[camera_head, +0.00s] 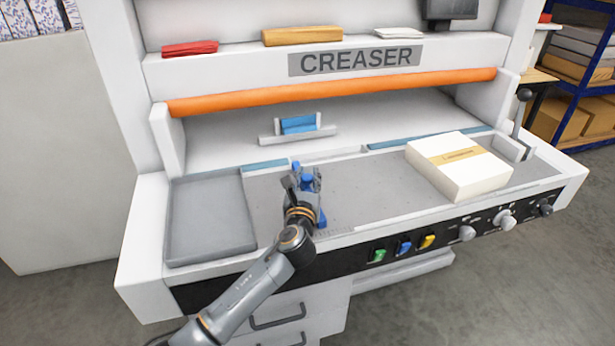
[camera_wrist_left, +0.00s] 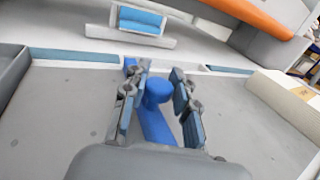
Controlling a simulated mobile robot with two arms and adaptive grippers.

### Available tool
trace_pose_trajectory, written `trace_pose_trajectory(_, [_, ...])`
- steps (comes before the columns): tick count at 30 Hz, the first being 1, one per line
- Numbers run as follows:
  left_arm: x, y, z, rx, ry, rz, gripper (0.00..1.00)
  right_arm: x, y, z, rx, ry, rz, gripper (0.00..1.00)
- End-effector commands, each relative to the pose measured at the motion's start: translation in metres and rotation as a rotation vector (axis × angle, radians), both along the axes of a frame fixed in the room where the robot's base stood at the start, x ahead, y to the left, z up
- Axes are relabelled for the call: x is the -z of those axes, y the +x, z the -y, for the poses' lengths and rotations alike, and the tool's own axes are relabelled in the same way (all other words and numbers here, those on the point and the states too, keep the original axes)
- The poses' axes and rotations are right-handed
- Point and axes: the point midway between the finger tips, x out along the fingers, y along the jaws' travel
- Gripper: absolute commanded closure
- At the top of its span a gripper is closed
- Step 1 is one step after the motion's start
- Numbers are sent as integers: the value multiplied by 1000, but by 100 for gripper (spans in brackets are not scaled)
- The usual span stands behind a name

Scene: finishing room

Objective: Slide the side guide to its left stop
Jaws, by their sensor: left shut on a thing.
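The side guide (camera_head: 322,218) is a blue bar with an upright round knob, lying front to back across the grey bed of the creaser. In the left wrist view its knob (camera_wrist_left: 158,91) stands between my fingers and the bar (camera_wrist_left: 157,127) runs below them. My left gripper (camera_head: 304,181) is shut on the knob, with one finger on each side. It hides part of the bar in the head view. I cannot make out a separate left stop; bare bed lies between the guide and the grey tray (camera_head: 212,252) on the left. My right gripper is not in view.
A white paper stack with a tan band (camera_head: 460,166) lies on the bed to the right. A small blue-faced holder (camera_head: 298,124) stands behind. Green, blue and yellow buttons (camera_head: 404,247) and several knobs line the front panel. The bed left of the guide is clear.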

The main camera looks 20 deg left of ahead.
Motion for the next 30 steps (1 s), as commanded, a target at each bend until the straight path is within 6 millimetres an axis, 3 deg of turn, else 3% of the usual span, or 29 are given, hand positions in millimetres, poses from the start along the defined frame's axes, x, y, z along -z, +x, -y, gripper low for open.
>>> trace_pose_trajectory(6, [-3, -23, -34, -5, 8, -7, 100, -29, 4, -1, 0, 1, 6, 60])
trace_pose_trajectory(10, [0, -35, -52, -2, 5, -6, 100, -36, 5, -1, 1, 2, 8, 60])
trace_pose_trajectory(21, [2, -40, -55, 4, -3, -3, 100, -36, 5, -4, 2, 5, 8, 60])
trace_pose_trajectory(22, [2, -40, -55, 5, -3, -3, 70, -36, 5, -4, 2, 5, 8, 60])
trace_pose_trajectory(25, [2, -39, -55, 4, -3, -3, 49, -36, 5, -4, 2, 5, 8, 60])
trace_pose_trajectory(30, [1, -39, -56, 2, -1, -2, 48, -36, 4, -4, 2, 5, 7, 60])
